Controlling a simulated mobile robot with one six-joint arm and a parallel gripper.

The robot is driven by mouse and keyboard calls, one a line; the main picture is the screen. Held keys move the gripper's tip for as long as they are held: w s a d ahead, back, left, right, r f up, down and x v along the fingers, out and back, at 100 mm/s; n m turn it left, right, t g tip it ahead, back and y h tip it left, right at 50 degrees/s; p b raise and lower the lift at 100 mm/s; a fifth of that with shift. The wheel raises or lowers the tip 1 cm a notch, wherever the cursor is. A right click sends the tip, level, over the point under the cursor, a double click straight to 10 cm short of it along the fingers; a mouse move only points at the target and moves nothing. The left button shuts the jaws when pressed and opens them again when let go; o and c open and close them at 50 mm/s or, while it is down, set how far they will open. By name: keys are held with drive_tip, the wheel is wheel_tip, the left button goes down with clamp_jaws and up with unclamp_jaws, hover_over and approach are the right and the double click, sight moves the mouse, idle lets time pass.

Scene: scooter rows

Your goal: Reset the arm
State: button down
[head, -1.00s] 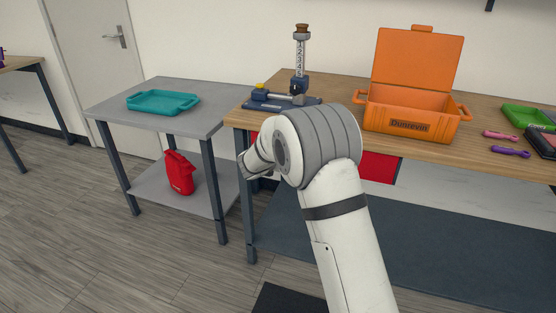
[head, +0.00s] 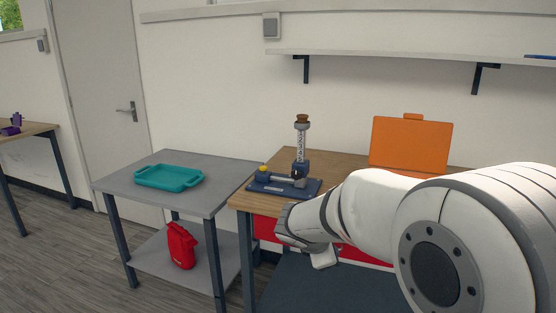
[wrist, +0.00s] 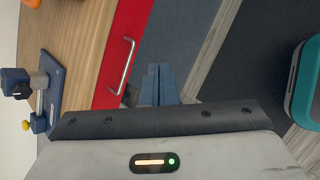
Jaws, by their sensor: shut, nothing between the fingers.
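My gripper (wrist: 158,72) shows in the wrist view as two blue-grey fingers held together, with nothing between them. It points toward the area beside a red drawer front (wrist: 125,50) with a metal handle. In the head view my white arm reaches in from the lower right, its wrist end in front of the wooden bench (head: 245,200). The fingers cannot be made out there.
A blue device with a marked column (head: 301,150) stands on the bench's left end. An orange case (head: 410,145) is partly hidden by my arm. A grey cart (head: 225,183) holds a teal tray (head: 168,178), with a red jerrycan (head: 181,245) below. A shelf (head: 420,60) hangs above.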

drive_tip(key=s+d+r+m+g+y+p, duration=0.1)
drive_tip(key=s+r+m+y+p, duration=0.2)
drive_tip(key=s+m, duration=0.6)
drive_tip(key=s+d+r+m+g+y+p, duration=0.1)
drive_tip(key=s+r+m+p, duration=0.3)
drive_tip(key=s+m, duration=0.5)
drive_tip(key=s+r+g+y, duration=0.1)
drive_tip(key=s, duration=0.5)
drive_tip(key=shift+d+r+g+y+p, duration=0.15)
drive_tip(key=shift+r+g+y+p, duration=0.15)
drive_tip(key=shift+y+p, duration=0.1)
